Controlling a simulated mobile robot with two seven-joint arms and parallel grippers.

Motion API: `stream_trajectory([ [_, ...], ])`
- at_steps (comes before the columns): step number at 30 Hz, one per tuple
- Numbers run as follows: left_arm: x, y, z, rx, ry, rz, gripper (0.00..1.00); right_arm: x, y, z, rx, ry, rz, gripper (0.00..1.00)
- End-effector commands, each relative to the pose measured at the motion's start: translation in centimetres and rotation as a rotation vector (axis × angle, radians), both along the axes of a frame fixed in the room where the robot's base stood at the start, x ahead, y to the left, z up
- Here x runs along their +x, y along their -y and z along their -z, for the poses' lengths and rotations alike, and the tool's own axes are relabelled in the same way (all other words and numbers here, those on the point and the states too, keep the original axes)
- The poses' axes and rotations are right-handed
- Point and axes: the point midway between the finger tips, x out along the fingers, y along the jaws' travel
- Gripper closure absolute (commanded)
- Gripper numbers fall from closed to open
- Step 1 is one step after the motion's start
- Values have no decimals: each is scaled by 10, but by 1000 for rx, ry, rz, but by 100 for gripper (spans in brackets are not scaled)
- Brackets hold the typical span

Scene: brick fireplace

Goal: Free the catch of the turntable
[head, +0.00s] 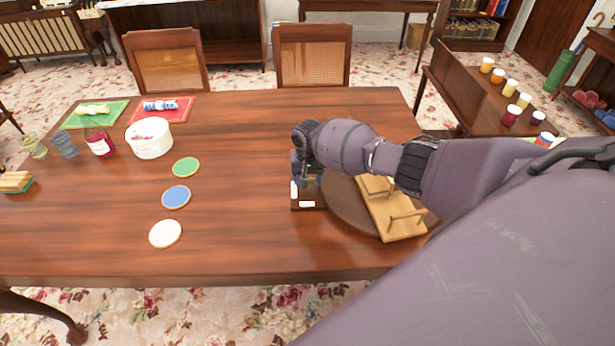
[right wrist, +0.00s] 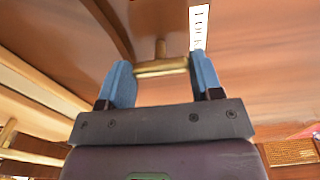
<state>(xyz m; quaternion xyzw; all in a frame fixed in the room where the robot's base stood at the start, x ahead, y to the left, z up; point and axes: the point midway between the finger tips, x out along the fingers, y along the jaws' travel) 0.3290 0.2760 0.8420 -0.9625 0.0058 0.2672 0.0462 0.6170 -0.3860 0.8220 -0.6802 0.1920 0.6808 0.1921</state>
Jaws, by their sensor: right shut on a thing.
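The turntable (head: 347,207) is a round brown wooden disc on the table, partly hidden by my right arm. A dark plate (head: 296,204) with white labels sits at its left side. My right gripper (head: 307,180) is over this plate, pointing down. In the right wrist view, the blue fingers of my right gripper (right wrist: 160,76) are at both ends of a brass-coloured crossbar, the catch (right wrist: 162,67), with a short stem behind it. The gripper is shut on the catch. In the head view the catch is hidden by my gripper. My left gripper is not in view.
Green (head: 186,167), blue (head: 176,196) and white (head: 165,233) discs lie left of the plate. The middle of the table is clear.

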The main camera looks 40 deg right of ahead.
Motion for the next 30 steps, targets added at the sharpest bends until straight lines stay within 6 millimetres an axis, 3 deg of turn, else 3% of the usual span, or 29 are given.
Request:
stream_trajectory([
  [14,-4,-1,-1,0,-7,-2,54,0,1,-1,-1,0,-131,64],
  [30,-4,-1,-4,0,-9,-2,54,1,1,-1,-1,1,-621,64],
])
